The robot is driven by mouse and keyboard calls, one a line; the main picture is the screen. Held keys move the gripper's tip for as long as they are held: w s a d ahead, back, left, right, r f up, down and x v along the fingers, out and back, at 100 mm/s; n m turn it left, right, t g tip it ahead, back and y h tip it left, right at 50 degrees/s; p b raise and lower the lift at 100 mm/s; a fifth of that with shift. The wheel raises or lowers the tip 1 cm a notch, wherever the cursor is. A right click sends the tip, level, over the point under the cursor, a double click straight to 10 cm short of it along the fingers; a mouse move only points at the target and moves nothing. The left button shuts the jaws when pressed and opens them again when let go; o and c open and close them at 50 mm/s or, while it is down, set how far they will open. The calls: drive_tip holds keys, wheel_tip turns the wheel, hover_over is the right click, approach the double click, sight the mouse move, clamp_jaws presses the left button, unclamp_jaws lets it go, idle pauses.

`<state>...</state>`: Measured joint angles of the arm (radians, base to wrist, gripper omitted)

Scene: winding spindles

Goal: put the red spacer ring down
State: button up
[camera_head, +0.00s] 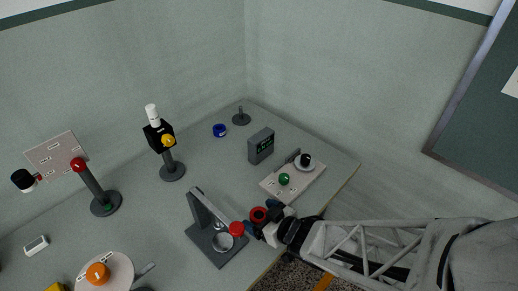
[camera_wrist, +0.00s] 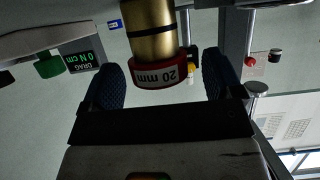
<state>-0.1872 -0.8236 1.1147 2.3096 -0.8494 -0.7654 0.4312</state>
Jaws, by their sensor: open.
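The red spacer ring, labelled 20 mm, sits between my fingers in the wrist view (camera_wrist: 162,77), at the end of a brass cylinder (camera_wrist: 152,40). I cannot tell how far it is seated on the cylinder. My gripper (camera_wrist: 163,68) is open, with a dark blue finger on each side of the ring and visible gaps.
A plate with a green knob (camera_head: 284,179) and a grey display box (camera_head: 261,146) stand behind. A blue ring (camera_head: 219,130) lies farther back.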

drive_tip(key=shift+v, duration=3.95)
drive_tip(key=shift+a+r, duration=0.1)
drive_tip(key=shift+r, duration=0.05)
drive_tip(key=shift+w, duration=0.1)
drive_tip(key=w+d+r+m+h, duration=0.6)
drive_tip(key=d+r+h, duration=0.4)
drive_tip(key=d+r, duration=0.15)
drive_tip(key=s+r+m+g, duration=0.3)
drive_tip(key=s+r+g, duration=0.4)
drive_tip(key=r, duration=0.3)
drive_tip(key=shift+s+d+r, duration=0.15)
drive_tip(key=shift+s+r, duration=0.2)
drive_tip(key=shift+s, duration=0.4)
